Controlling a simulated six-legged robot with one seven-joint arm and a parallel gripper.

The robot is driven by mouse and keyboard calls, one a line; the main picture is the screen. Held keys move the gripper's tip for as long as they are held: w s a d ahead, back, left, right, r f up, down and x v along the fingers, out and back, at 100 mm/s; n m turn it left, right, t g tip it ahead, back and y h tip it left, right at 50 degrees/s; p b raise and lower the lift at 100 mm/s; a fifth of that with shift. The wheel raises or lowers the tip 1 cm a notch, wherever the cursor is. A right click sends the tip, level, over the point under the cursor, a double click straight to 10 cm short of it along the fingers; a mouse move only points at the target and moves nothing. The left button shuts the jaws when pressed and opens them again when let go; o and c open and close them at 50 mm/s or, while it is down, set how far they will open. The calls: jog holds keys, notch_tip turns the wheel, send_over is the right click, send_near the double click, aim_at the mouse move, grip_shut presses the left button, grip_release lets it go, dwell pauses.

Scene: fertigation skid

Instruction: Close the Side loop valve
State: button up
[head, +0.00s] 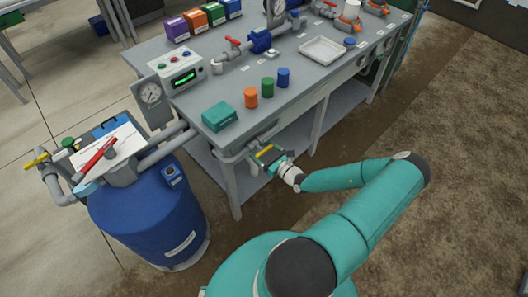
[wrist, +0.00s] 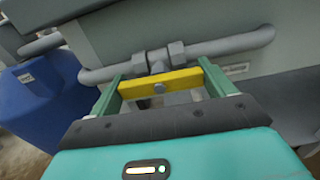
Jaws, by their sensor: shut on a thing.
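The valve has a yellow bar handle (wrist: 178,80) with a bolt at its middle. It sits on a grey pipe (wrist: 235,44) with hex fittings along the bench's front side. My gripper (wrist: 158,84) is shut on the handle, with one green finger at each end of the bar. In the wrist view the bar runs nearly along the pipe, slightly tilted. In the head view the handle (head: 264,151) shows at the bench's near corner, with my gripper (head: 272,158) at it. The valve body is mostly hidden behind the handle. A small label (wrist: 236,69) beside it is too small to read.
The bench (head: 225,90) holds a teal box, coloured caps, a tray and gauges. Open floor lies to the right.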

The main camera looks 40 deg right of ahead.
jog(key=m, duration=0.4)
jog(key=shift+m, duration=0.3)
jog(key=m, duration=0.4)
jog(key=shift+m, duration=0.3)
jog(key=m, duration=0.8)
jog(key=shift+m, duration=0.3)
jog(key=o, duration=0.9)
